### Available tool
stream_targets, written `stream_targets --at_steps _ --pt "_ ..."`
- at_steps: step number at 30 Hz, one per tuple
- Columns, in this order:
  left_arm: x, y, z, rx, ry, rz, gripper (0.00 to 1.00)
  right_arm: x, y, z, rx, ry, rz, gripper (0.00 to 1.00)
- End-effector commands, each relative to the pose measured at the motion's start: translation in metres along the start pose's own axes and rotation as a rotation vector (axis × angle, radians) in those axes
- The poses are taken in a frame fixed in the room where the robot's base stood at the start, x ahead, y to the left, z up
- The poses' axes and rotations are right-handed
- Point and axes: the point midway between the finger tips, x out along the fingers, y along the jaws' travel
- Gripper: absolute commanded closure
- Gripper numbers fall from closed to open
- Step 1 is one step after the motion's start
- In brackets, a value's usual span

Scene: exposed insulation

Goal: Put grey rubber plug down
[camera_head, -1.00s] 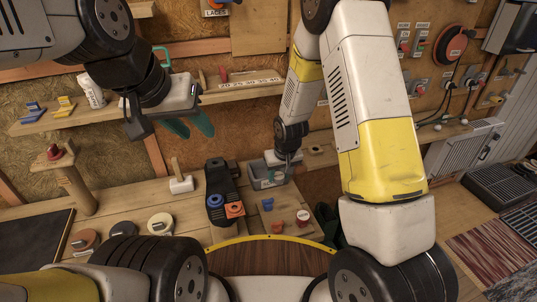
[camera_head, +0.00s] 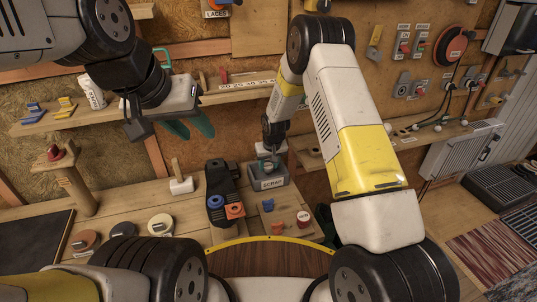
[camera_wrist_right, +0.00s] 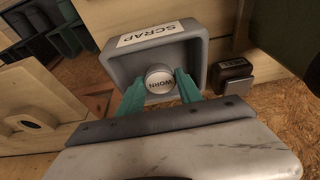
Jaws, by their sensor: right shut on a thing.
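The grey plug (camera_wrist_right: 159,79), with a round white face marked WORN, is between the green fingers of my right gripper (camera_wrist_right: 161,82). The grey bin labelled SCRAP (camera_wrist_right: 197,42) is right around or behind the plug in the right wrist view. I cannot tell whether the plug touches its floor. In the head view the right gripper (camera_head: 268,163) points down at the bin (camera_head: 286,181), and the plug is too small to make out. My left gripper (camera_head: 190,128) hangs empty near the shelf at left, its green fingers apart.
A black device (camera_head: 219,180) with blue and orange parts stands left of the bin. A small dark labelled block (camera_wrist_right: 233,73) is beside the bin. Round tape-like discs (camera_head: 160,224) lie at left.

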Motion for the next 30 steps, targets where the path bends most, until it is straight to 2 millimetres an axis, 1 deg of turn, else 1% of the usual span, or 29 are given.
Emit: stream_targets --at_steps 1,4,14,15,18,27,30 --pt "0.0 0.0 0.0 0.0 0.0 0.0 0.64 0.009 0.0 0.004 0.0 -0.004 0.0 1.0" --pt "0.0 0.0 0.0 0.0 0.0 0.0 0.64 0.019 0.0 0.002 0.0 0.0 0.0 1.0" --pt "0.0 0.0 0.0 0.0 0.0 0.0 0.64 0.021 0.0 0.003 0.0 0.0 0.0 1.0" --pt "0.0 0.0 0.0 0.0 0.0 0.0 0.64 0.021 0.0 0.003 0.0 0.0 0.0 0.54" --pt "0.0 0.0 0.0 0.0 0.0 0.0 0.64 0.021 0.0 0.002 0.001 0.0 0.0 0.36" --pt "0.0 0.0 0.0 0.0 0.0 0.0 0.64 0.021 0.0 0.002 0.001 0.0 0.0 0.36" --pt "0.0 0.0 0.0 0.0 0.0 0.0 0.64 0.015 0.0 0.001 0.0 0.001 0.0 0.36"
